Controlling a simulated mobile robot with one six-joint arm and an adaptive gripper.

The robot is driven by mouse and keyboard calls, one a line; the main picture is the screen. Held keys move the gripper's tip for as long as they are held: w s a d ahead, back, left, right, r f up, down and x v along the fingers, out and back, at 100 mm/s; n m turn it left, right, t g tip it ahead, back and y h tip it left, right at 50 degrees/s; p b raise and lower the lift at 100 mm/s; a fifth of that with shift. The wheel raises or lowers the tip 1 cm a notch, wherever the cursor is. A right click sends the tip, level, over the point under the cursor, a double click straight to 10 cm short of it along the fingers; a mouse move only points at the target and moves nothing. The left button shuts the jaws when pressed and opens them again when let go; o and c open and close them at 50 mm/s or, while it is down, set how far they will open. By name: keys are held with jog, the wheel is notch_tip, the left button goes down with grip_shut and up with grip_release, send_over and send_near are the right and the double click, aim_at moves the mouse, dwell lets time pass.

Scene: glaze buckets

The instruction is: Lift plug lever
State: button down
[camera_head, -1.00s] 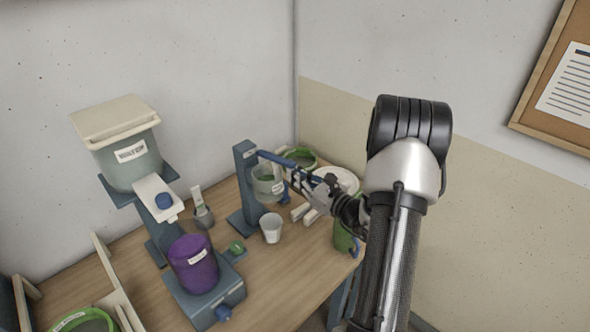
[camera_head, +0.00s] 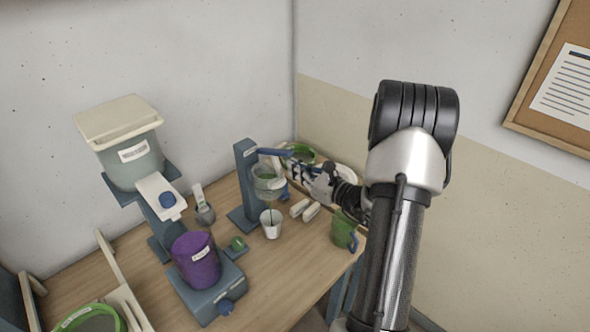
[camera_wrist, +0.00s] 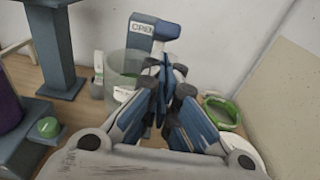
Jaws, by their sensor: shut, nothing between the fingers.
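The blue plug lever (camera_head: 277,152) sticks out to the right from the top of a blue stand (camera_head: 245,185), nearly level. A clear glass vessel (camera_head: 268,182) with some greenish content hangs on the stand below it. A thin green stream seems to run from the vessel into a white cup (camera_head: 271,229) below. My gripper (camera_head: 290,169) is shut and empty, just right of the vessel and under the lever's outer end; whether it touches the lever is unclear. In the wrist view my gripper (camera_wrist: 162,103) hides part of the vessel (camera_wrist: 119,75) and stand (camera_wrist: 152,30).
A green mug (camera_head: 343,231) stands near the table's right edge. A green-rimmed bucket (camera_head: 302,153) and a white plate are behind my gripper. A purple pot (camera_head: 195,258) stands on a blue base at front left, below a large lidded bucket (camera_head: 130,165).

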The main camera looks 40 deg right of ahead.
jog(key=s, duration=1.1)
jog(key=shift+d+f+p, duration=0.25)
jog(key=shift+d+p, duration=0.1)
jog(key=shift+d, duration=0.1)
jog(key=shift+w+a, duration=0.1)
